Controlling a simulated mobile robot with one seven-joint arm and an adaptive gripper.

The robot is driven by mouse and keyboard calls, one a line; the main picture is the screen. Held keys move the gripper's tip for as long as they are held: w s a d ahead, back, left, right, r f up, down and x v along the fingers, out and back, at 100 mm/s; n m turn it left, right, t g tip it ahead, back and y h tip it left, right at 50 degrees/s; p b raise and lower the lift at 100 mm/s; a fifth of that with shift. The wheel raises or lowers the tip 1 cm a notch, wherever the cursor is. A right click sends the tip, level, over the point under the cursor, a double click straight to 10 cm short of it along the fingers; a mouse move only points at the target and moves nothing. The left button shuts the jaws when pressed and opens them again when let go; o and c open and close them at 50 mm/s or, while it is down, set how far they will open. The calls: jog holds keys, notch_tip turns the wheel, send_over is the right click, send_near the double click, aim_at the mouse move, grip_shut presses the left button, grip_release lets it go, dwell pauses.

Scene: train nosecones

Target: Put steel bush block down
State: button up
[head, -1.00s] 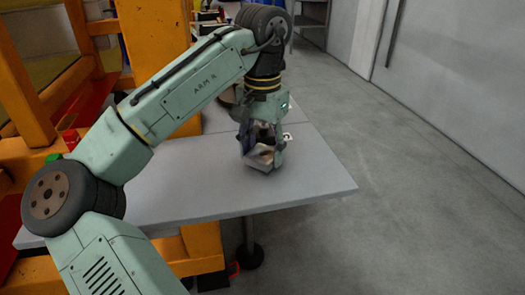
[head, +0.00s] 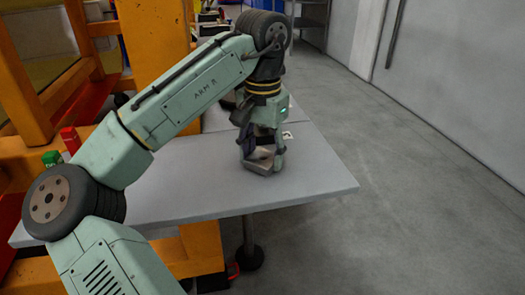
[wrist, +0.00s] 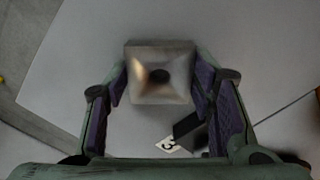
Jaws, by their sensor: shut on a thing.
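The steel bush block (head: 262,163) is a small grey metal block, low at the grey table (head: 310,175) near its right end. In the wrist view the block (wrist: 160,72) shows a square flared top with a dark round hole in the middle. My gripper (head: 262,152) points down at it. In the wrist view the purple-padded fingers of my gripper (wrist: 160,85) stand on either side of the block, shut on it. The block looks level. I cannot tell whether its underside touches the table.
A white tag marked 3 (wrist: 169,145) lies on the table beside a dark piece (wrist: 190,130). The table around the block is mostly bare. An orange frame (head: 155,45) stands at the left. Open floor (head: 410,200) lies to the right.

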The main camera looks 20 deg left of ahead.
jog(key=shift+f, duration=0.2)
jog(key=o, duration=1.6)
jog(key=shift+r, duration=3.8)
